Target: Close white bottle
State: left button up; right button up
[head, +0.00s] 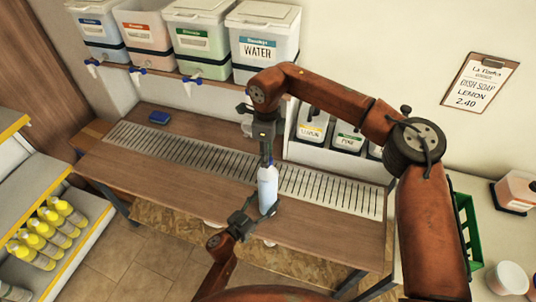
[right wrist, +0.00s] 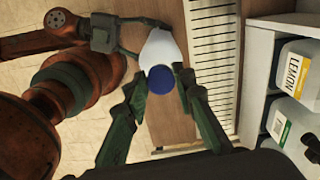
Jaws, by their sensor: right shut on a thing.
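The white bottle (head: 267,188) stands upright at the front of the wooden counter. In the right wrist view the bottle (right wrist: 160,46) is seen from above, with a round blue cap (right wrist: 160,79) over its mouth. I cannot tell whether the cap is seated or threaded. My right gripper (head: 266,160) points down from above and is shut on the cap, with one finger on each side (right wrist: 165,88). My left gripper (head: 258,208) comes in low from the front left, its fingers around the bottle's body; it also shows in the right wrist view (right wrist: 145,38).
A slotted drain grate (head: 205,159) runs along the counter behind the bottle. Drums with taps, including the WATER drum (head: 262,45), stand on the shelf above. Yellow bottles (head: 42,235) fill a left shelf.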

jog(key=shift+f, duration=0.55)
dwell(0.4)
